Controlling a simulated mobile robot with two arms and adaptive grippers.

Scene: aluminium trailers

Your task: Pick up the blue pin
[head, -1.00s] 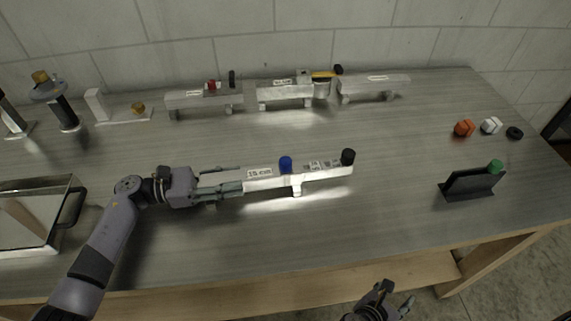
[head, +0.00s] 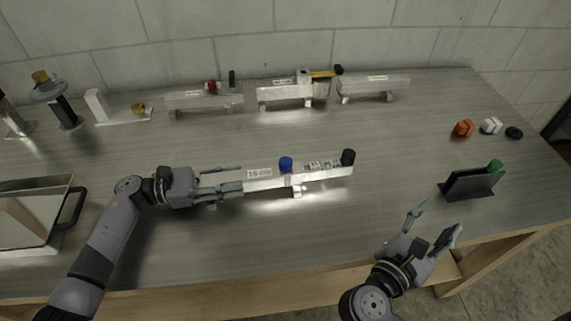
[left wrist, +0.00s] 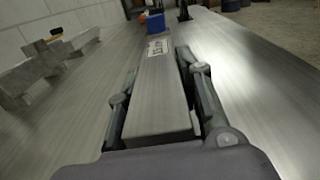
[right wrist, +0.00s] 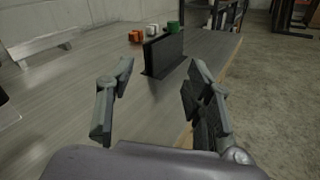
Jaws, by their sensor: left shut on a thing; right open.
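The blue pin (head: 286,163) stands upright in the aluminium trailer (head: 325,171) in the middle of the table. It also shows in the left wrist view (left wrist: 155,23), at the far end of the bar. My left gripper (head: 236,181) is shut around the left end of that trailer; in the left wrist view its fingers (left wrist: 160,100) lie along both sides of the bar. My right gripper (head: 436,222) is open and empty at the table's front edge, right of the trailer and apart from the pin. Its open fingers also show in the right wrist view (right wrist: 160,100).
A black stand with a green pin (head: 495,166) is just beyond my right gripper. Orange (head: 464,128) and white (head: 491,125) nuts and a black ring (head: 514,133) lie at the right. More trailers (head: 205,98) line the back. The table between trailer and stand is clear.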

